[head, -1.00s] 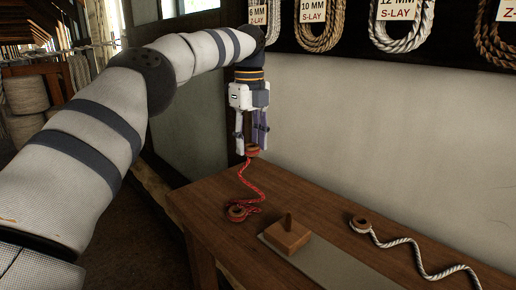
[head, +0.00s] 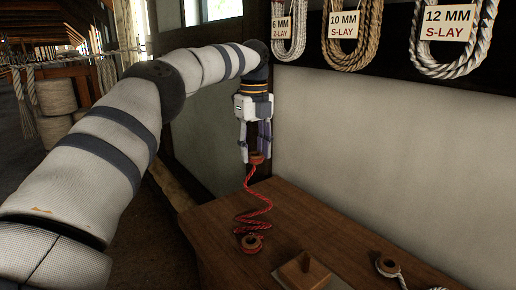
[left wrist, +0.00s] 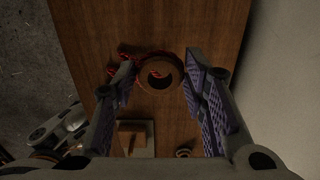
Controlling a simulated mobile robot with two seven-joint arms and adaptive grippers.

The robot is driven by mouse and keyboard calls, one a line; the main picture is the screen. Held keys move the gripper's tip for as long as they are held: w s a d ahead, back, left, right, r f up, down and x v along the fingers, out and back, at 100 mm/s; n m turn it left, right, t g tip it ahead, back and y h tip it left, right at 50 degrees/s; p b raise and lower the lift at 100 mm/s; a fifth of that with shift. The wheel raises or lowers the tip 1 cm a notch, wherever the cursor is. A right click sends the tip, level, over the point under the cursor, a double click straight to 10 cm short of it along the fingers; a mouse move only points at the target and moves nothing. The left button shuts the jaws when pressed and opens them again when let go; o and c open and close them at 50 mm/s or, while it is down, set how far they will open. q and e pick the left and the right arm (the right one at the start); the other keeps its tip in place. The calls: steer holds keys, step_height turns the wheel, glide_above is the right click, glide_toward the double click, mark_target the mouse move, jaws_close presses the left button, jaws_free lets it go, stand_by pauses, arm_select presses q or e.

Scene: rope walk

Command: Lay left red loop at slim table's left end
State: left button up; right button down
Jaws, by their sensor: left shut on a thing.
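My left gripper (head: 256,150) is shut on a brown ring-shaped loop (head: 257,159) at the upper end of the red rope (head: 256,207). It holds this loop above the far left end of the slim wooden table (head: 215,222). In the left wrist view the loop (left wrist: 160,86) sits between the two purple-padded fingers. The red rope hangs down in zigzag waves. The rope's other brown ring (head: 251,243) lies on the table top, nearer to me.
A pale wall (head: 380,160) with hanging rope samples (head: 455,35) runs behind. The table's far left end looks bare.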

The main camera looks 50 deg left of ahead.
mark_target(255, 204)
arm_select(q)
steer(key=shift+s+d, duration=0.15)
steer(key=shift+f, duration=6.5)
steer(key=o, duration=0.9)
steer(key=shift+o, duration=0.2)
steer(key=shift+r, duration=0.1)
